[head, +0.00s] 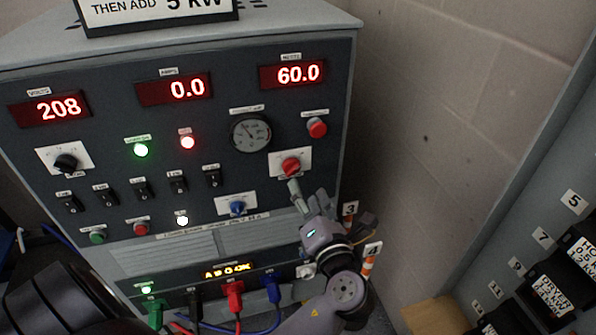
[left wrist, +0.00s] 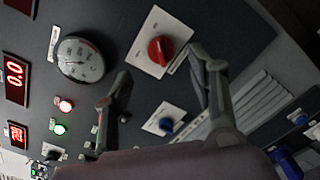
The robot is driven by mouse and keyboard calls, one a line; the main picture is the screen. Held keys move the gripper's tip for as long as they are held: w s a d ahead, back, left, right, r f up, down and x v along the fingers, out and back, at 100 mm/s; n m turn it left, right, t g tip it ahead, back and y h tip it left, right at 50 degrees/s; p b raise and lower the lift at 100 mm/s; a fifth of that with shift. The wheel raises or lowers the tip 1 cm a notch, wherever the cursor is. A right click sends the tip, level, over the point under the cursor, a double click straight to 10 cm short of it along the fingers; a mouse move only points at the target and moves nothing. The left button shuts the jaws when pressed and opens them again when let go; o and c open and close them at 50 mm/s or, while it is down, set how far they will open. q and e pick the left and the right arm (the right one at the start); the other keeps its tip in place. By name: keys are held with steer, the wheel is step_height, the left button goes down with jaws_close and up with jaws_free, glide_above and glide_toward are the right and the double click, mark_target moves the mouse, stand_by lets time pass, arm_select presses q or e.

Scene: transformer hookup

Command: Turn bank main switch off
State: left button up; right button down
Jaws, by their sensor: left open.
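A red rotary switch (head: 291,166) on a white plate sits on the right side of the dark panel; I take it as the bank main switch, as its label is too small to read. It also shows in the left wrist view (left wrist: 161,50), beyond the fingertips. My left gripper (head: 309,197) is open and empty, just below and right of this switch. In the left wrist view, its fingers (left wrist: 160,75) are spread to either side below the knob, and no contact shows. My right gripper is not in view.
A blue rotary switch (head: 237,207) sits lower left of the red one, and a red push button (head: 317,127) above right. A gauge (head: 250,133), several black rockers and displays fill the panel. Coloured plugs (head: 233,290) and cables hang below. A block wall (head: 440,120) stands right.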

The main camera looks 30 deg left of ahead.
mark_target(296, 170)
arm_select(q)
steer(key=x, duration=0.8)
steer(key=c, duration=1.1)
